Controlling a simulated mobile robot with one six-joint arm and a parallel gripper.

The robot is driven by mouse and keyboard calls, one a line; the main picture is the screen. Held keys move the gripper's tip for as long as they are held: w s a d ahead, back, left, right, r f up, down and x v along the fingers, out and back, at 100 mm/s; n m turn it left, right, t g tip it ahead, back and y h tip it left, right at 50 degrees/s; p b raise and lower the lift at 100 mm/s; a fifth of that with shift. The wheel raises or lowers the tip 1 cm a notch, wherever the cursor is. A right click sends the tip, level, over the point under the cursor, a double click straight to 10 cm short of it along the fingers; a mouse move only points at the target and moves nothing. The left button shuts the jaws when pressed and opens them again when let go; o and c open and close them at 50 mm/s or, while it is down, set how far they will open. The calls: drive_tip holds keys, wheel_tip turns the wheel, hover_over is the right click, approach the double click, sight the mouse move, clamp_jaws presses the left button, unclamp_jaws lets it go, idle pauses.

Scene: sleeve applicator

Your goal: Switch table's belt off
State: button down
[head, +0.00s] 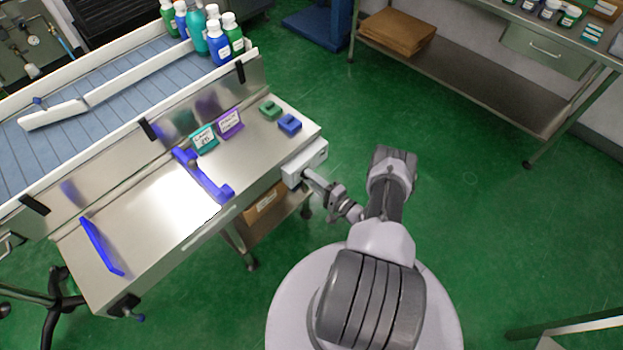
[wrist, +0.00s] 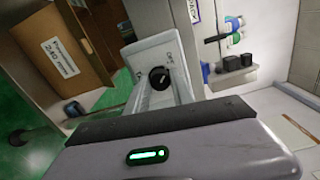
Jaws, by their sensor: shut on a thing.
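A white switch box (head: 303,160) is fixed to the right end of the steel table (head: 150,240). My gripper (head: 308,176) reaches in from the right against the box's front. In the wrist view my gripper (wrist: 162,88) is shut on the knob, with its light fingers on either side of it. The knob is hidden in the head view.
A conveyor belt (head: 120,85) with several bottles (head: 208,35) runs behind the table. Blue guides (head: 205,178) and small sign blocks (head: 230,124) lie on top. A cardboard box (head: 262,203) is on the shelf below. Green floor is clear to the right.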

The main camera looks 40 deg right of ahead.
drive_tip(key=c, duration=1.1)
unclamp_jaws()
drive_tip(key=s+d+p, duration=0.1)
drive_tip(key=s+p, duration=0.2)
drive_tip(key=s, duration=1.4)
drive_tip(key=shift+s+d, duration=0.15)
drive_tip(key=shift+s, duration=0.05)
